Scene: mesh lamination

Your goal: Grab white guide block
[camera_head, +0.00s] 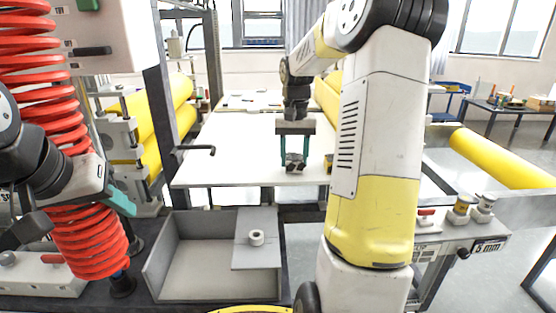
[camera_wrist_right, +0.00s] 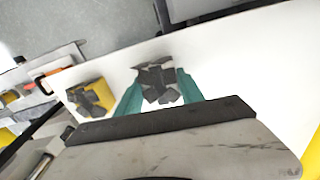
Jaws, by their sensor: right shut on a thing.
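My right gripper (camera_head: 295,158) is over the white table, its teal fingers pointing down on either side of a block with a dark, cross-shaped top. In the right wrist view the fingers (camera_wrist_right: 160,95) are shut on this block, the white guide block (camera_wrist_right: 157,82); its pale body blends with the table, and its dark top also shows in the head view (camera_head: 295,163). A yellow block (camera_wrist_right: 92,98) with a similar dark top stands beside it, partly hidden behind my arm in the head view (camera_head: 328,162). My left gripper (camera_head: 118,201) is at the left by a red coil; its opening is unclear.
The white table (camera_head: 230,160) is mostly clear. A black handle (camera_head: 195,149) is at its left edge. A grey tray (camera_head: 190,282) with a small white ring (camera_head: 257,238) lies in front. Yellow rollers (camera_head: 505,160) are at the right. The red coil (camera_head: 90,245) crowds my left arm.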

